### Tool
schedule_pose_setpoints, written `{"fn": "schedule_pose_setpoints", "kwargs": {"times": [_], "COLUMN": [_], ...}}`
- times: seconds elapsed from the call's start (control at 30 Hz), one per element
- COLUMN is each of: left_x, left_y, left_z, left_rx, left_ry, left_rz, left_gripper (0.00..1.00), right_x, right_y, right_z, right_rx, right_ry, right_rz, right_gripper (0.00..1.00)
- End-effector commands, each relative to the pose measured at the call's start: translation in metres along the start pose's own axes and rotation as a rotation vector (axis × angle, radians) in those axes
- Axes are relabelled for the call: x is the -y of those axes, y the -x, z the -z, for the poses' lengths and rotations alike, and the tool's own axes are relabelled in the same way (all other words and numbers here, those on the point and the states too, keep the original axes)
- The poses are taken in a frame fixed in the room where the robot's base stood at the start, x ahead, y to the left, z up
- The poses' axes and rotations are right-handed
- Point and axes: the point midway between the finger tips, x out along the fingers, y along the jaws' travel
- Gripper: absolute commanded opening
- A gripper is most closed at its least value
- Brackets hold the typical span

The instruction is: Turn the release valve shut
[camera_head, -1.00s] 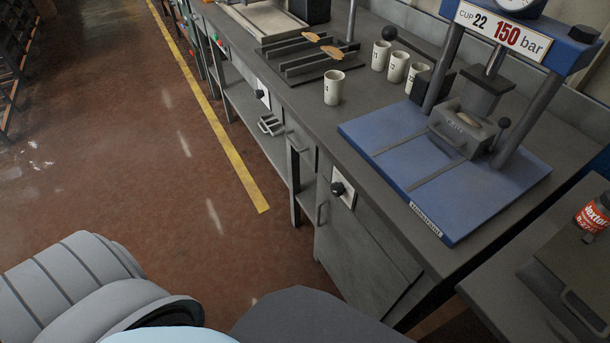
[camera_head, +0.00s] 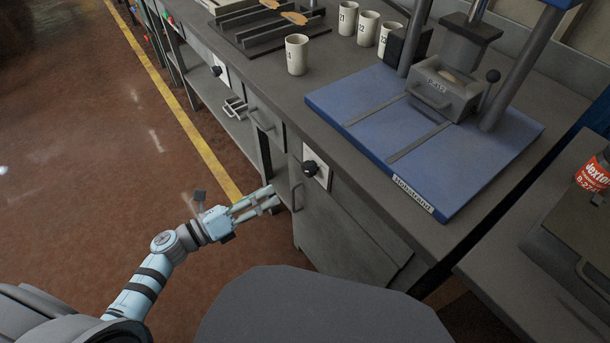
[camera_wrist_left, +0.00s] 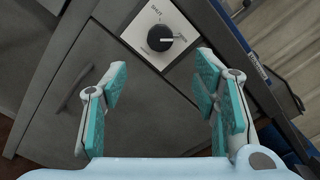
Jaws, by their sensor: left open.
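The release valve is a black knob (camera_head: 310,168) on a white plate (camera_head: 322,178) on the front of the bench, below the blue press. In the left wrist view the knob (camera_wrist_left: 160,38) has a pale mark turned to the right, towards small lettering that I cannot read clearly. Lettering that looks like SHUT stands at the plate's upper left. My left gripper (camera_head: 273,197) is open and empty, left of and below the knob and apart from it. In the left wrist view its teal-padded fingers (camera_wrist_left: 161,75) are spread, with the knob beyond them. My right gripper is out of view.
A cabinet door with a handle (camera_head: 297,197) is beside my left gripper. A second black knob (camera_head: 216,71) sits farther along the bench. Cups (camera_head: 297,55) stand on top. The floor at left is clear.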

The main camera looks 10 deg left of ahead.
Motion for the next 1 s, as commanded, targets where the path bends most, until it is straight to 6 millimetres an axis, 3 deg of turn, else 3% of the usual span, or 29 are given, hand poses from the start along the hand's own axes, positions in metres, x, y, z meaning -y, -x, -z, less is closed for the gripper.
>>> {"fn": "schedule_pose_setpoints", "kwargs": {"times": [0.2,0.4,0.6,0.83,1.0], "left_x": [0.002,0.001,0.001,0.001,0.001], "left_y": [-0.065,-0.110,-0.126,-0.126,-0.126], "left_z": [-0.003,-0.002,-0.002,-0.002,-0.002], "left_rx": [0.007,0.005,0.003,0.003,0.003], "left_ry": [0.009,0.011,0.011,0.011,0.012], "left_rz": [0.003,0.000,-0.002,-0.002,-0.002], "left_gripper": [0.55,0.55,0.55,0.55,0.29], "right_x": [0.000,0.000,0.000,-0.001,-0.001], "right_y": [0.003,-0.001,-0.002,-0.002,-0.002], "right_z": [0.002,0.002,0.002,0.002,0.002], "right_rx": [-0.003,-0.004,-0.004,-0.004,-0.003], "right_ry": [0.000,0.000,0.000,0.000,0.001], "right_rz": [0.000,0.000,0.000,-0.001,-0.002], "right_gripper": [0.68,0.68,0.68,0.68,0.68]}}
